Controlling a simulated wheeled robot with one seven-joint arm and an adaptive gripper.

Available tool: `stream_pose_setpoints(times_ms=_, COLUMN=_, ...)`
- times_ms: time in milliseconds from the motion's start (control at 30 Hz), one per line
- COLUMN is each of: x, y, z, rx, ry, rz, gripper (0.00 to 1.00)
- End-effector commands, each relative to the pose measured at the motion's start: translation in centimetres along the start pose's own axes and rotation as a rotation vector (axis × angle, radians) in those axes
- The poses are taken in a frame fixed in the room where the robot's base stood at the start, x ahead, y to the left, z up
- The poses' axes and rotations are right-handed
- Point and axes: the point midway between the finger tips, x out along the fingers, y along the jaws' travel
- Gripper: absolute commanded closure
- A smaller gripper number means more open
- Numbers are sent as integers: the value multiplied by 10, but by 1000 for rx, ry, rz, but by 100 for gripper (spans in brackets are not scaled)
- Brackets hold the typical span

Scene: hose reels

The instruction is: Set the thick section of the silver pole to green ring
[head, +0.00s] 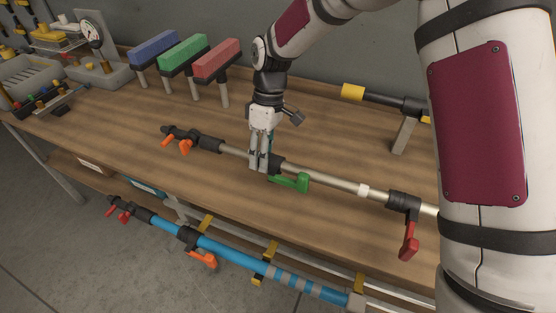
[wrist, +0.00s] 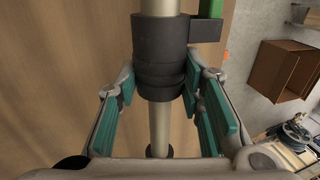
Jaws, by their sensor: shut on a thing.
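The silver pole (head: 335,183) lies along the wooden bench in the head view. It has black collars with an orange lever (head: 184,146) at the left end, a green lever (head: 290,182) midway and a red lever (head: 408,242) at the right. A pale band (head: 363,190) shows between the green and red levers; I make out no separate green ring. My gripper (head: 260,167) points down over the pole and is shut on the black collar (wrist: 160,50) by the green lever. In the wrist view its teal pads flank this collar. My arm hides the pole's right end.
A blue pole (head: 240,256) with red and orange levers lies in yellow holders below the bench front. Blue, green and red blocks (head: 215,60) on posts stand behind. A yellow-ended black bar (head: 380,98) on a stand is at the back right.

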Motion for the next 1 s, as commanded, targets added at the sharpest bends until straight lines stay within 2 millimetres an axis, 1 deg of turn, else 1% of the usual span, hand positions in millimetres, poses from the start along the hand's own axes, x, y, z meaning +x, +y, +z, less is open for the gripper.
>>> stream_pose_setpoints(times_ms=33, x=4, y=4, z=-16, rx=-6, ry=3, rz=3, gripper=100)
stream_pose_setpoints(times_ms=200, x=4, y=4, z=-54, rx=-5, ry=4, rz=3, gripper=100)
stream_pose_setpoints(times_ms=300, x=3, y=4, z=-74, rx=-4, ry=4, rz=3, gripper=100)
stream_pose_setpoints(times_ms=400, x=2, y=3, z=-88, rx=-2, ry=3, rz=3, gripper=100)
stream_pose_setpoints(times_ms=567, x=1, y=2, z=-97, rx=-1, ry=2, rz=3, gripper=100)
stream_pose_setpoints(times_ms=833, x=0, y=1, z=-97, rx=0, ry=2, rz=3, gripper=100)
stream_pose_setpoints(times_ms=867, x=0, y=1, z=-97, rx=0, ry=2, rz=3, gripper=63)
stream_pose_setpoints(times_ms=900, x=0, y=1, z=-97, rx=0, ry=1, rz=3, gripper=54)
stream_pose_setpoints(times_ms=933, x=0, y=1, z=-97, rx=0, ry=1, rz=3, gripper=47)
stream_pose_setpoints(times_ms=967, x=0, y=1, z=-97, rx=0, ry=1, rz=3, gripper=45)
stream_pose_setpoints(times_ms=1000, x=0, y=1, z=-97, rx=0, ry=1, rz=2, gripper=45)
